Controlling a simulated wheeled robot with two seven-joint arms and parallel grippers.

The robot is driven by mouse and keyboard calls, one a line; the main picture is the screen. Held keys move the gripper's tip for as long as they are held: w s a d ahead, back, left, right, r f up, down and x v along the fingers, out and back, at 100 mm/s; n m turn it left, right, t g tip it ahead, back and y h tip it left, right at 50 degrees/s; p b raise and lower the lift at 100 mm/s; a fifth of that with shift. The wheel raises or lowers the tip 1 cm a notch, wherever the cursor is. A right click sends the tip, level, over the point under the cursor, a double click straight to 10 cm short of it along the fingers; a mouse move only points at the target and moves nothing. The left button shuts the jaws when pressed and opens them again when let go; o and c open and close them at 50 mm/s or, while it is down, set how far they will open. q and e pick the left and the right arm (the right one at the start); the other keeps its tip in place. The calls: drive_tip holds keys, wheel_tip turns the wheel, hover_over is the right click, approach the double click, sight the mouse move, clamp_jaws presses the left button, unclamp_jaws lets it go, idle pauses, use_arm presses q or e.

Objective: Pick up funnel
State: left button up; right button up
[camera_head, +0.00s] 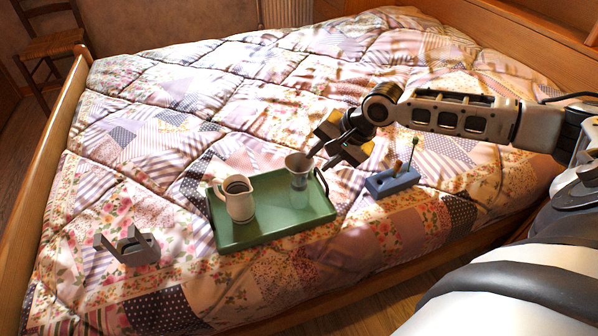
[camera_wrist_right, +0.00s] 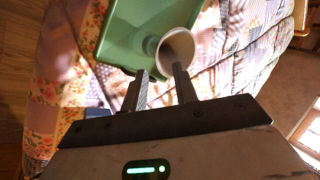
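The funnel (camera_head: 299,170), pale with a wide mouth, stands upright on the right part of a green tray (camera_head: 262,228). Its mouth also shows in the right wrist view (camera_wrist_right: 174,46). My right gripper (camera_head: 319,161) is just right of the funnel's rim, tilted down toward it. Its fingers are apart with a gap between them, and nothing is clearly held. In the right wrist view (camera_wrist_right: 159,72), one finger overlaps the funnel's mouth and the other is beside it. I cannot tell whether a finger touches the rim or is inside it. My left gripper is not in view.
A white pitcher (camera_head: 238,203) with dark contents stands on the tray, left of the funnel. A blue holder (camera_head: 392,182) with thin upright items is right of the tray. A grey bracket-like object (camera_head: 131,247) lies at left. The quilted bed (camera_head: 200,90) is clear behind the tray.

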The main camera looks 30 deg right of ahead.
drive_tip(key=shift+x, duration=1.15)
clamp_jaws()
